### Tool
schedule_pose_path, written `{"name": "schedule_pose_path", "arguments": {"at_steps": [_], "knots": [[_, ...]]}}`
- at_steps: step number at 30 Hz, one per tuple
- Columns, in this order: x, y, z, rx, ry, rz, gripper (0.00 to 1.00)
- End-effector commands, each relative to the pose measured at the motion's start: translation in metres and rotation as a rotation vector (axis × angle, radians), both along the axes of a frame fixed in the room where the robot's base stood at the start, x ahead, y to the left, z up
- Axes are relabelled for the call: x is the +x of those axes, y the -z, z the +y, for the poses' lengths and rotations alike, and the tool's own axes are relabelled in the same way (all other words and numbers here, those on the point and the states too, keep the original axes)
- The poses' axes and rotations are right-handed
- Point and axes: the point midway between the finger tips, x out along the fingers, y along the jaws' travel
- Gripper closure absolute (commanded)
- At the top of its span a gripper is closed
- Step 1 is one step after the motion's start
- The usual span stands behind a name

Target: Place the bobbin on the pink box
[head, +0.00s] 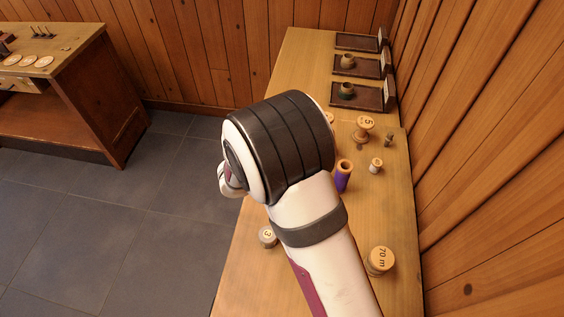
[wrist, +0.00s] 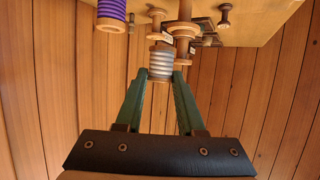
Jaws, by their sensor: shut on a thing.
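My gripper (wrist: 160,77) shows in the wrist view with its two green fingers shut on a bobbin (wrist: 160,63). The bobbin has pale silver-grey thread between wooden flanges, and the fingertips press its sides near one end. In the head view my arm hides the gripper and the held bobbin. I see no pink box in either view.
A purple spool (head: 343,178), a spool marked 5 (head: 364,127), a small pale spool (head: 376,166), a spool marked 3 (head: 267,237) and one marked 70 m (head: 381,260) stand on the wooden table (head: 240,285). Dark trays (head: 376,98) line its far end.

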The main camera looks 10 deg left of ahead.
Motion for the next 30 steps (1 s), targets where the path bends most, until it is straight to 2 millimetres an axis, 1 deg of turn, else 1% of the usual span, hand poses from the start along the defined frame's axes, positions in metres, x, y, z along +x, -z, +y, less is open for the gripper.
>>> {"name": "schedule_pose_path", "arguments": {"at_steps": [1,3,6,9,10,13,16,27,28,30], "knots": [[0.002,0.012,0.018,-0.001,-0.005,0.002,1.0],[0.004,0.025,0.039,-0.001,-0.004,0.002,1.0],[0.007,0.039,0.062,0.0,-0.001,0.001,1.0],[0.009,0.047,0.075,0.0,0.0,0.001,1.0],[0.009,0.05,0.077,0.001,0.0,0.001,1.0],[0.009,0.071,0.078,-0.002,0.001,0.004,1.0],[0.009,0.086,0.078,-0.002,0.001,0.002,1.0],[0.009,0.091,0.078,0.001,0.001,0.001,1.0],[0.009,0.091,0.078,0.002,0.002,0.0,0.57],[0.009,0.091,0.078,0.001,0.001,0.001,0.44]]}}
